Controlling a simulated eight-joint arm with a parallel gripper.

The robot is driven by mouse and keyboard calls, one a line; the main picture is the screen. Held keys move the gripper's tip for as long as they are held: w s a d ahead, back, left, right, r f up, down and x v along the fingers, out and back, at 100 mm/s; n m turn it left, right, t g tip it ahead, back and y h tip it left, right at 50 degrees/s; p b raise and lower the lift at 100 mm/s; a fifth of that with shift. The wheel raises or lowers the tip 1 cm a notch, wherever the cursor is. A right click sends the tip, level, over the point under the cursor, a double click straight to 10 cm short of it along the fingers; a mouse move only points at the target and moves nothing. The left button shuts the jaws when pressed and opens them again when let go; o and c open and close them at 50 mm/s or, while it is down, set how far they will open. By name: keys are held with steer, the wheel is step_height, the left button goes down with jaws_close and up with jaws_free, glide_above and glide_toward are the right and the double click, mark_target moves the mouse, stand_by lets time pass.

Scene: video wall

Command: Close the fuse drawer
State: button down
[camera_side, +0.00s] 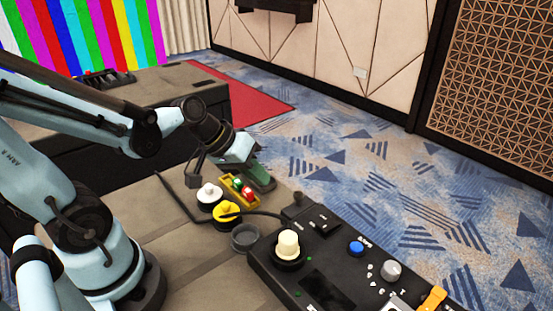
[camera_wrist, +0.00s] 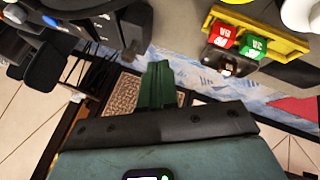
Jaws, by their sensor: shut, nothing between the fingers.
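The fuse drawer is a yellow tray (camera_wrist: 286,41) at the upper right of the wrist view. A red fuse (camera_wrist: 222,35) and a green fuse (camera_wrist: 251,45) show in it, so it stands open. In the side view the same small drawer (camera_side: 231,183) is near the middle, at the far edge of the desk top. My gripper (camera_wrist: 158,82) has its green fingers shut with nothing between them. In the side view my gripper (camera_side: 262,180) is just right of the drawer, over the desk's edge. In the wrist view a gap shows between fingers and drawer.
A white knob (camera_side: 209,194) and a yellow knob (camera_side: 227,212) stand close to the drawer. A black control panel (camera_side: 320,262) with a cream knob (camera_side: 288,245) is at the front right. Open carpet (camera_side: 360,170) lies beyond the desk.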

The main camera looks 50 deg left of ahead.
steer(key=s+r+m+y, duration=0.1)
steer(key=r+m+y, duration=0.1)
steer(key=r, duration=0.1)
steer(key=s+r+m, duration=0.1)
steer(key=m, duration=0.1)
steer(key=shift+s+d+r+t+y, duration=0.3)
steer(key=shift+d+r+y, duration=0.05)
steer(key=shift+y, duration=0.05)
stand_by(0.7)
